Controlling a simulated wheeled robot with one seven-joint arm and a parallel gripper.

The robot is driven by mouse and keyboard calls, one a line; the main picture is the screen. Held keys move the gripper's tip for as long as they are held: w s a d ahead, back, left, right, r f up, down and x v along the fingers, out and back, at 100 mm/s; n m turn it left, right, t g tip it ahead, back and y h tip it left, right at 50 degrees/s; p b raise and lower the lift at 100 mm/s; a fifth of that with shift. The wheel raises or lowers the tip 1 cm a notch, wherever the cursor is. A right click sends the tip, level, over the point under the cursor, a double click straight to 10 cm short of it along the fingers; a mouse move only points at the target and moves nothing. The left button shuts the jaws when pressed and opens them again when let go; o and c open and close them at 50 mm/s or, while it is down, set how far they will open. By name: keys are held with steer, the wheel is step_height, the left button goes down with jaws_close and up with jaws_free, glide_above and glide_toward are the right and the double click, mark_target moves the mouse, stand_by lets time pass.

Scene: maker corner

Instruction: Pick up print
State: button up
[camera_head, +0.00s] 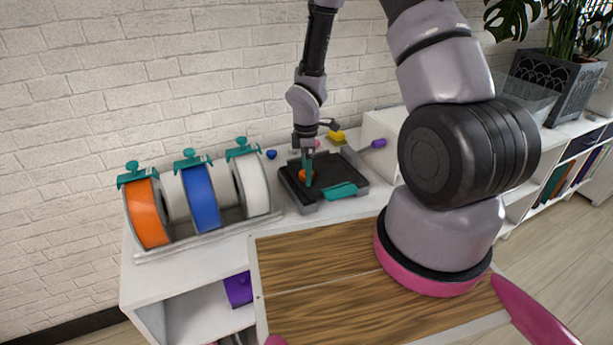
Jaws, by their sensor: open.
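An orange print (302,175) sits on the black print bed (332,172) of a small 3D printer on the white shelf top. My gripper (307,178) points down right at the orange print, with its teal fingers partly in front of it. The gripper is open. I cannot tell whether the fingers touch the print or stand around it. Part of the print is hidden behind the fingers. A teal flat piece (341,190) lies at the front edge of the bed.
Orange (148,213), blue (201,198) and white (253,186) spools stand in a rack to the left. A small blue object (271,154), a yellow object (336,136) and a purple object (379,143) lie around the printer. The wooden top (320,290) in front looks clear.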

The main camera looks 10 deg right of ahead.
steer(key=c, duration=1.4)
